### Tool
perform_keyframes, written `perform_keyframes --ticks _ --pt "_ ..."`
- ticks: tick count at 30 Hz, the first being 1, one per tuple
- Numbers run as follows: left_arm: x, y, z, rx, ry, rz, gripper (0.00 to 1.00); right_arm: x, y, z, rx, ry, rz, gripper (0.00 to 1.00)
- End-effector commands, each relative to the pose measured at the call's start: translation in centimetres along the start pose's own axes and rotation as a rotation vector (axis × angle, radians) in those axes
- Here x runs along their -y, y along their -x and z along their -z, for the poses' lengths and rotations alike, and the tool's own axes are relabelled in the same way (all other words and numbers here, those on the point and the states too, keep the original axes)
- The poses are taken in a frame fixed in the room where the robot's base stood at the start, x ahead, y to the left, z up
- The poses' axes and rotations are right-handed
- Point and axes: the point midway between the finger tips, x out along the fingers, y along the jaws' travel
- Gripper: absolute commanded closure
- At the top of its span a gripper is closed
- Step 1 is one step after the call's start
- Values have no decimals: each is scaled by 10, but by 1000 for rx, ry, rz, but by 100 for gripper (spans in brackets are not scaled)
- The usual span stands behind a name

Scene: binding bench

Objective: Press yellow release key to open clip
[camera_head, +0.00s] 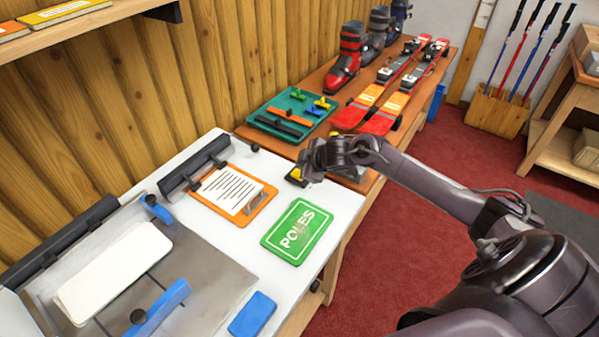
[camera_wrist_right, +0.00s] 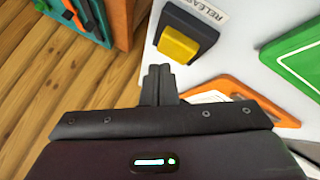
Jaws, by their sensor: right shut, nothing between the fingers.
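The yellow release key (camera_wrist_right: 178,44) sits on a black base (camera_wrist_right: 196,27) beside a label reading RELEASE. In the head view, the key (camera_head: 296,174) shows just left of my right gripper (camera_head: 306,176). In the right wrist view my right gripper (camera_wrist_right: 160,72) is shut and empty, its fingertips close to the key's near edge. I cannot tell whether they touch it. An orange clipboard (camera_head: 263,188) with a printed sheet (camera_head: 226,188) lies on the white bench. A grey clip (camera_head: 256,203) is at its near right edge; whether it is open is unclear. My left gripper is out of view.
A green POLES card (camera_head: 297,231) lies nearby on the bench (camera_head: 225,248). A black bar (camera_head: 195,165) stands behind the clipboard. A teal tray (camera_head: 262,108) of parts, skis (camera_head: 375,105) and boots (camera_head: 349,57) are on the wooden table. A blue block (camera_head: 253,313) is in front.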

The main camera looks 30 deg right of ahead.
Motion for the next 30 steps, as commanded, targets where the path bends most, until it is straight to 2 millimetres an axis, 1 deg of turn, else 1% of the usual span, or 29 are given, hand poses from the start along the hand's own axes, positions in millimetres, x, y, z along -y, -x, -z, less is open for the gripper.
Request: perform_keyframes --ticks 7,15,30 --pt "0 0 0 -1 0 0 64 0 0 0 0 0 0 100" --pt "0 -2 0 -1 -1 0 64 5 -6 -4 0 0 0 100" --pt "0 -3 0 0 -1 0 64 5 -7 -5 0 0 0 100"
